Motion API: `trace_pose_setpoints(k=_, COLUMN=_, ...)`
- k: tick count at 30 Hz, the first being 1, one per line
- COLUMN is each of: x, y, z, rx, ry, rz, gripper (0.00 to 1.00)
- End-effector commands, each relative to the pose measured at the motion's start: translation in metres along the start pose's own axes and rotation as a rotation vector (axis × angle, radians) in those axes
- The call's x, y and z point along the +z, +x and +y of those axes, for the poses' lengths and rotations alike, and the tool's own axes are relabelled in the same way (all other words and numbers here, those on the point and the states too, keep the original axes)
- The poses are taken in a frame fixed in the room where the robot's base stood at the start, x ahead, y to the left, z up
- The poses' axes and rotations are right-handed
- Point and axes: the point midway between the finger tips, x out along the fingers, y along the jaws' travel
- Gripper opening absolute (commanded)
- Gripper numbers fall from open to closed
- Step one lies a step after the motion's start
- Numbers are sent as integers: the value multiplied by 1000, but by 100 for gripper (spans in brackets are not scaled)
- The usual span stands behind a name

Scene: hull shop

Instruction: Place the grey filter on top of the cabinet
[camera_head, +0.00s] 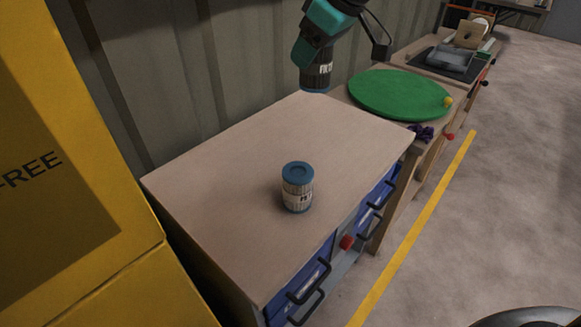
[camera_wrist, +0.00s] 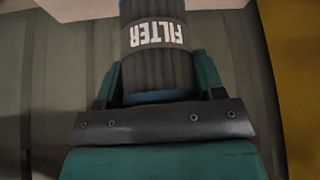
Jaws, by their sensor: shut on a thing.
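My gripper (camera_head: 318,66) is teal and shut on a dark grey filter with a white "FILTER" label and blue ends. The held grey filter (camera_head: 317,74) hangs above the far back edge of the cabinet top, apart from it as far as I can tell. In the wrist view the grey filter (camera_wrist: 155,50) sits between the two teal fingers of my gripper (camera_wrist: 160,85). The cabinet (camera_head: 240,165) has a light wooden top and blue drawers at its front. A second filter (camera_head: 298,188), paler with blue ends, stands upright on the cabinet top near its front edge.
A workbench with a round green mat (camera_head: 400,94) and a small yellow ball (camera_head: 447,101) stands beyond the cabinet. A purple item (camera_head: 420,132) lies by the mat. A yellow cabinet (camera_head: 70,170) is at the left, with a corrugated wall behind. Much of the wooden top is clear.

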Motion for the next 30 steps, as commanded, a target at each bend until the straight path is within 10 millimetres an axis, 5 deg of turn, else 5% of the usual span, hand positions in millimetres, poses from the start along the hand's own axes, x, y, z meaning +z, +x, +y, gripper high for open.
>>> trace_pose_setpoints(k=5, x=8, y=16, z=-4, rx=-22, ry=-32, rz=-4, gripper=37)
trace_pose_setpoints(k=18, x=65, y=117, z=-4, rx=-21, ry=-29, rz=-4, gripper=37)
trace_pose_setpoints(k=30, x=87, y=154, z=-4, rx=-20, ry=-28, rz=-4, gripper=37)
